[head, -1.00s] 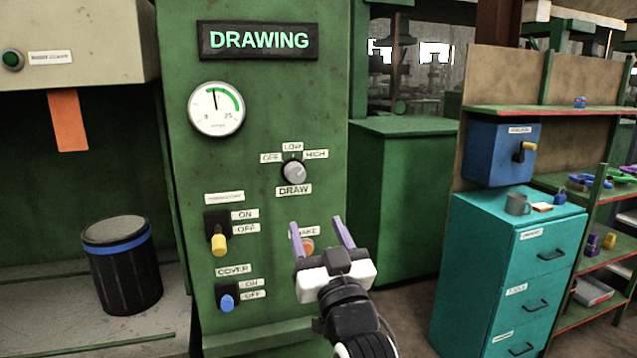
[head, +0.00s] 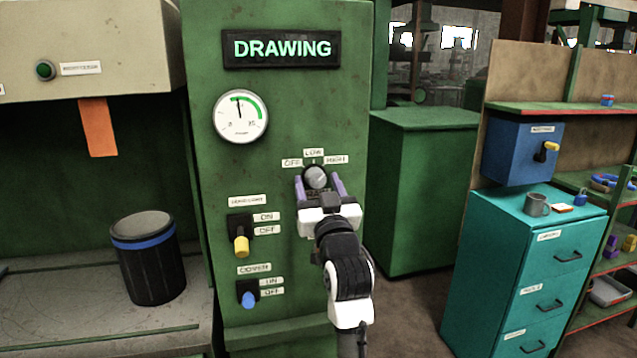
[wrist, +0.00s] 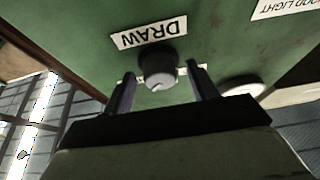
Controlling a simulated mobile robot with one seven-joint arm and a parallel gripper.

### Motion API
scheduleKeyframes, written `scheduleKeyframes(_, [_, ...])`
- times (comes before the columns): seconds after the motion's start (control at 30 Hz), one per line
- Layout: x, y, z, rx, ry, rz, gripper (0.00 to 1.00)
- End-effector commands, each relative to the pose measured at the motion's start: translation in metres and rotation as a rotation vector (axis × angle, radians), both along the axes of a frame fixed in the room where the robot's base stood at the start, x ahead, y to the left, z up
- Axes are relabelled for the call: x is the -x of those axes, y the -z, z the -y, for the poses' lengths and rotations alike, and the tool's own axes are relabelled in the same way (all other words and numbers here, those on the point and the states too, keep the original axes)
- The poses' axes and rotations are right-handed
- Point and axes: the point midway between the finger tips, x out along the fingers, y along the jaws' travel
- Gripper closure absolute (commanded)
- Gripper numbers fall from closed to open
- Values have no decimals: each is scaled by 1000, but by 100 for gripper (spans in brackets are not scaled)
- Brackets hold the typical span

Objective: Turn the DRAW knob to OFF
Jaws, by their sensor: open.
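The DRAW knob (head: 316,177) is a round grey knob on a black base, on the green panel under the DRAWING sign. Labels OFF (head: 292,163), LOW (head: 313,152) and HIGH (head: 336,160) arc above it. Its pointer seems to face up, near LOW; the exact angle is hard to tell. My gripper (head: 319,186) is open in front of the panel, its purple fingers to either side of the knob. In the wrist view the knob (wrist: 158,68) shows upside down beyond and between the fingertips, under the DRAW label (wrist: 149,33). Contact cannot be told.
A yellow-handled switch (head: 241,246) and a blue COVER switch (head: 248,299) sit lower left on the panel. A round gauge (head: 240,117) is above left. A black bin (head: 148,262) stands left, a teal cabinet (head: 520,270) right.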

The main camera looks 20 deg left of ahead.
Motion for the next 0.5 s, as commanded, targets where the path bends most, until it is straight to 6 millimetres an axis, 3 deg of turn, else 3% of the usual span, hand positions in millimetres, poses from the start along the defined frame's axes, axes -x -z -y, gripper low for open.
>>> scheduleKeyframes(0.2, [0,0,0,0,0,0,43])
scheduleKeyframes(0.5, [0,0,0,0,0,0,83])
